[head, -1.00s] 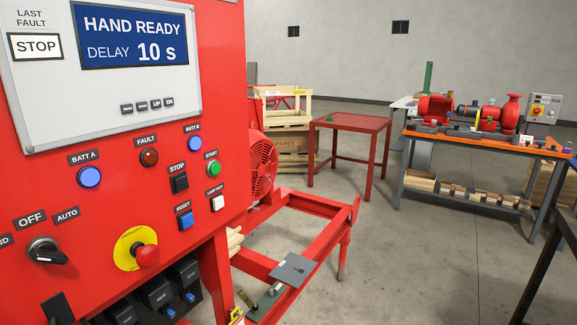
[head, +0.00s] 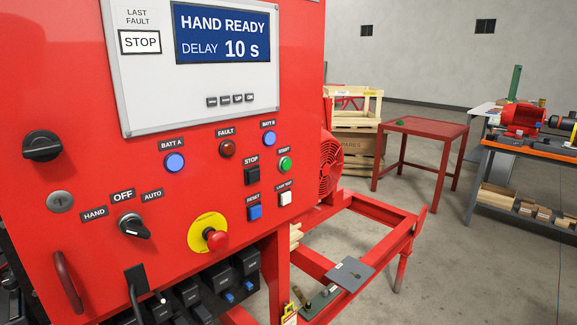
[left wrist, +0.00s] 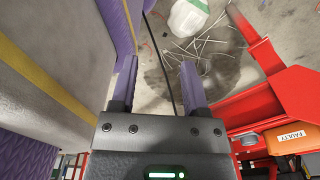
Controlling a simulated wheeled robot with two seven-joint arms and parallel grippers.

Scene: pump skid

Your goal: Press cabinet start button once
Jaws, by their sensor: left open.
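The red control cabinet (head: 70,90) fills the left of the head view. Its green start button (head: 285,164), under a START label, is on the right side of the panel. The black stop button (head: 252,175) is to its left and the white lamp test button (head: 285,198) is below it. The display (head: 222,33) reads HAND READY, DELAY 10 s. My left gripper (left wrist: 158,72) shows only in the left wrist view, open and empty, pointing toward the floor beside a red frame. The start button is not in that view. My right gripper is not in view.
A red emergency stop (head: 214,239) on a yellow disc and a rotary selector (head: 134,226) stick out of the panel. A red skid frame (head: 370,205) extends right of the cabinet. A red table (head: 424,127) stands behind it.

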